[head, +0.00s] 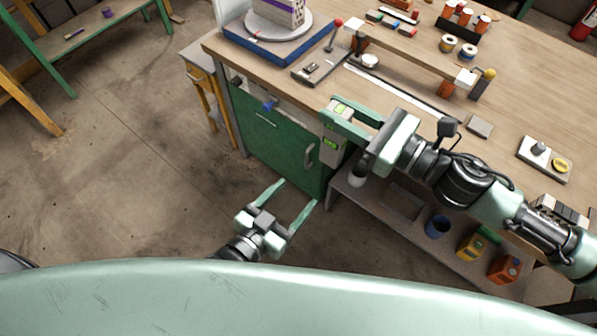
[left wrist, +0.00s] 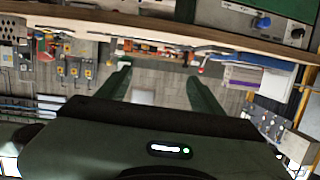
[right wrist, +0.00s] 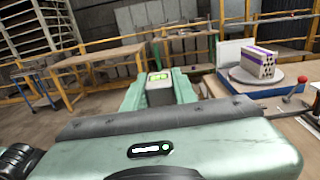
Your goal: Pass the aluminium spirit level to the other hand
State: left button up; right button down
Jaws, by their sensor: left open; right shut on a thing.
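The aluminium spirit level (head: 331,149) is a grey bar with yellow-green vials. My right gripper (head: 341,112) is shut on it near its upper end, in front of the workbench edge. The level hangs down below the fingers, and its end shows between the fingers in the right wrist view (right wrist: 160,88). My left gripper (head: 298,192) is open and empty, lower and to the left of the level, apart from it. In the left wrist view the open fingers (left wrist: 160,85) show nothing between them.
The workbench (head: 400,85) with a green cabinet (head: 265,140) stands behind the level. A hollow brick (head: 278,12) sits on a turntable at the back. A lower shelf (head: 400,215) holds bottles and a blue cup.

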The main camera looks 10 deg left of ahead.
pick_arm(q)
jog(key=t+h, duration=0.2)
send_near(332, 138)
jog(key=x, duration=1.1)
jog(key=shift+w+d+f, duration=0.1)
jog(key=shift+w+d, duration=0.1)
jog(key=shift+w, duration=0.1)
grip_shut()
pick_arm(e)
jog(key=c, duration=1.1)
grip_release()
jog(key=shift+o, duration=0.2)
